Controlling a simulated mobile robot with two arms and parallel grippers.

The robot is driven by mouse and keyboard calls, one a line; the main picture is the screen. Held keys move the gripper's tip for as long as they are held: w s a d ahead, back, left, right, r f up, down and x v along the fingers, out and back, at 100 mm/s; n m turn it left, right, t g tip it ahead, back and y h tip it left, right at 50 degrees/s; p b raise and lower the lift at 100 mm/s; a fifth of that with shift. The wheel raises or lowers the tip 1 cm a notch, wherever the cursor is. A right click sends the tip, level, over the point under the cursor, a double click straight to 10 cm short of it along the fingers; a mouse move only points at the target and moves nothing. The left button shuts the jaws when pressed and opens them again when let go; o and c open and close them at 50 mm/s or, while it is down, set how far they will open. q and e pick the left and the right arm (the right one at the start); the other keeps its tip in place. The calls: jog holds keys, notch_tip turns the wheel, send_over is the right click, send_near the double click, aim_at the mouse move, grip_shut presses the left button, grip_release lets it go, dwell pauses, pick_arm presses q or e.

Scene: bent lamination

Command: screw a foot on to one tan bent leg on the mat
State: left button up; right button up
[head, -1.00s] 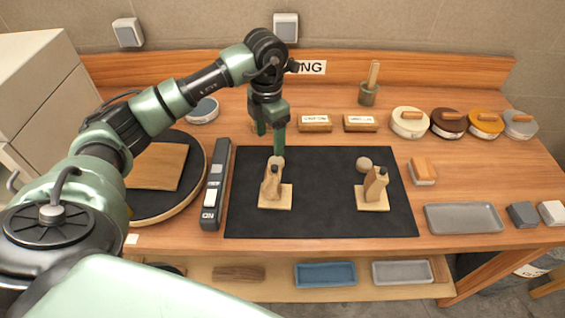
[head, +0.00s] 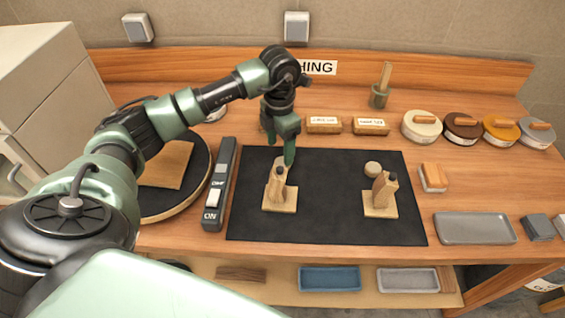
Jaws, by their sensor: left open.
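Two tan bent legs stand on square tan bases on the black mat (head: 330,219): the left leg (head: 278,188) and the right leg (head: 383,190). Each has a dark tip at its top. A round tan foot (head: 373,169) lies on the mat just behind the right leg. Another round tan piece (head: 281,160), likely a foot, shows just behind the left leg's top, partly covered. My left gripper (head: 280,147) is open, pointing down just behind the left leg, one finger close to that round piece. Whether they touch I cannot tell. My right gripper is out of view.
A power strip-like switch box (head: 219,185) and a round turntable (head: 202,188) are left of the mat. A sanding block (head: 433,178) and grey tray (head: 475,229) are to the right. Labelled blocks and lidded tins line the back. The mat's front is clear.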

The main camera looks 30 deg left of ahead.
aim_at(282, 162)
pick_arm(q)
jog(key=shift+s+f, duration=0.1)
jog(key=f+p, duration=0.1)
jog(key=f, duration=0.2)
jog(key=f+p, duration=0.1)
jog(key=shift+w+d+f+p, duration=0.15)
jog(key=shift+w+f+p, duration=0.1)
jog(key=shift+p, duration=0.1)
jog(key=shift+f, duration=0.25)
jog(key=shift+c, duration=0.4)
jog(key=c, duration=1.3)
jog(key=shift+c, duration=0.2)
jog(key=shift+r, duration=0.1)
